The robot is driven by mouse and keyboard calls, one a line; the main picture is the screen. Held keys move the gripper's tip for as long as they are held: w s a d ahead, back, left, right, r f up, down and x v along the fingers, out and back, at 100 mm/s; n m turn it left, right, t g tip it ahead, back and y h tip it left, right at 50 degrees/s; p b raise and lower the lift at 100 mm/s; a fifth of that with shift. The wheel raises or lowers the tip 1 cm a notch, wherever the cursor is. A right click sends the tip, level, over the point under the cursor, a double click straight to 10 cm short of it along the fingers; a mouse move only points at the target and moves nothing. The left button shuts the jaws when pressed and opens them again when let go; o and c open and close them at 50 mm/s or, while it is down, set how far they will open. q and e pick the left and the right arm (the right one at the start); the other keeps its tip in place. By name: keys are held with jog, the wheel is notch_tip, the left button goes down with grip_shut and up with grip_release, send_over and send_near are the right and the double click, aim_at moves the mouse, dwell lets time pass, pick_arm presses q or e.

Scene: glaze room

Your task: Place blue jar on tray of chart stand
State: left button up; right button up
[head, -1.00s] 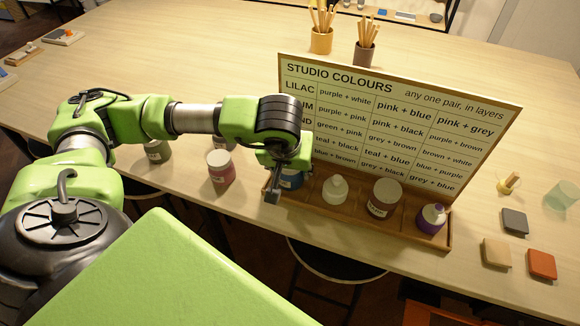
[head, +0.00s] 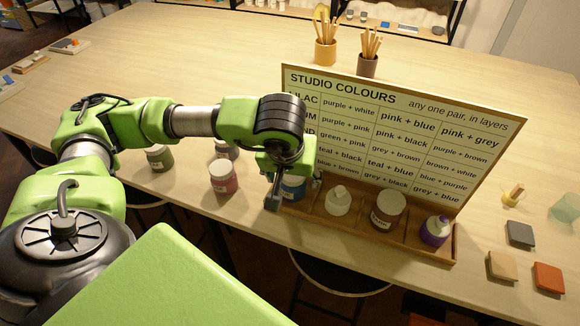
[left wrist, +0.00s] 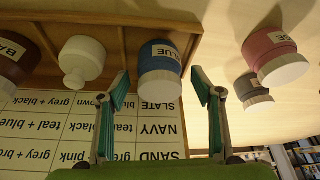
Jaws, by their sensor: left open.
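The blue jar (head: 293,188), with a white lid, is at the left end compartment of the wooden tray (head: 400,243) of the chart stand (head: 400,125). My left gripper (head: 272,201) is beside it and hides part of it in the head view. In the left wrist view, which is upside down, the blue jar (left wrist: 160,72) with its BLUE label shows between the two open fingers (left wrist: 160,85). The fingers are apart from its sides. I cannot tell whether its base rests fully on the tray. My right gripper is not in view.
The tray also holds a white bottle (head: 338,200), a brown-labelled jar (head: 388,209) and a purple bottle (head: 435,230). A pink jar (head: 223,177), a grey jar (head: 227,149) and a green jar (head: 160,158) stand left of it. Coloured tiles (head: 520,234) lie to the right.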

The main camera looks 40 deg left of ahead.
pick_arm(q)
jog(key=b+v, duration=0.1)
jog(key=v, duration=0.8)
jog(key=shift+r, duration=0.2)
